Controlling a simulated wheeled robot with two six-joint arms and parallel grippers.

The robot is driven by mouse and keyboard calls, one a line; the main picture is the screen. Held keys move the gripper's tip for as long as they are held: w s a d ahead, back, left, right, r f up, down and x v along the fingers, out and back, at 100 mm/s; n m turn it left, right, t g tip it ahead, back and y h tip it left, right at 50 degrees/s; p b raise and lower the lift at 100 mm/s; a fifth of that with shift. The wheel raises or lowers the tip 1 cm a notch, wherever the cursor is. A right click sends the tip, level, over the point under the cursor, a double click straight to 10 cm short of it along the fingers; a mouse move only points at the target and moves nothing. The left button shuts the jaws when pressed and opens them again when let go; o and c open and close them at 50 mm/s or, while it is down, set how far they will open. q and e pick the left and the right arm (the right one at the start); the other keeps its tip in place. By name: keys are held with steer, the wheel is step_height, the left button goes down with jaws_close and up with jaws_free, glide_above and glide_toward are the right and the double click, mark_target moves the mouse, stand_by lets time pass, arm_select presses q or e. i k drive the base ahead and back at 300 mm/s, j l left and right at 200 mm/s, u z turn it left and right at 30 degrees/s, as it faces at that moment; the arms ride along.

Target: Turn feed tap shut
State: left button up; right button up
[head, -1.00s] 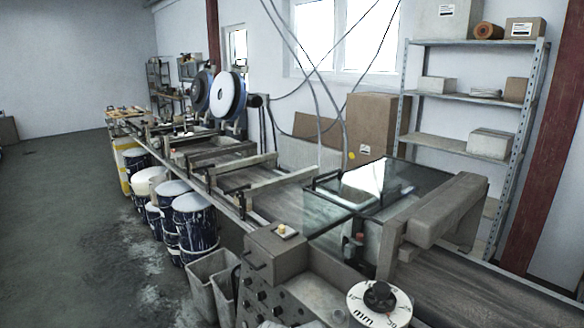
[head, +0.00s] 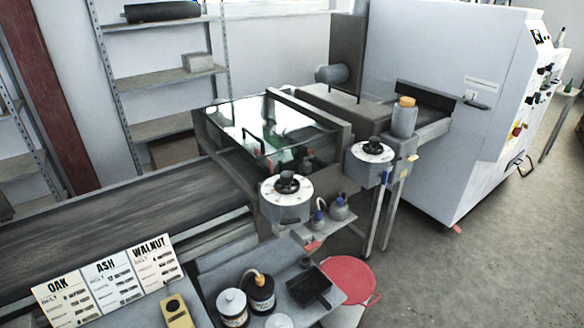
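I cannot pick out the feed tap with certainty. A small red handle-like part (head: 313,246) shows below the glass-covered coating unit (head: 275,135), at the edge of a small shelf, but it is too small to tell whether it is a tap or how it is set. A white dial with a black knob (head: 287,186) sits on the front of that unit. A second similar dial (head: 372,151) stands further right. Neither of my grippers is in view.
Small blue-topped bottles (head: 339,209) stand below the first dial. A front bench holds a black tray (head: 308,287) and a white jar (head: 232,306). A red round lid (head: 348,278) is beside it.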

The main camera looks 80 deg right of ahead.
mark_target(384, 177)
steer(key=k+z, duration=0.2)
steer(key=z, duration=3.45)
steer(key=i+j, duration=0.2)
steer(key=i, duration=0.15)
steer(key=i+j, duration=0.25)
steer(key=i, duration=0.1)
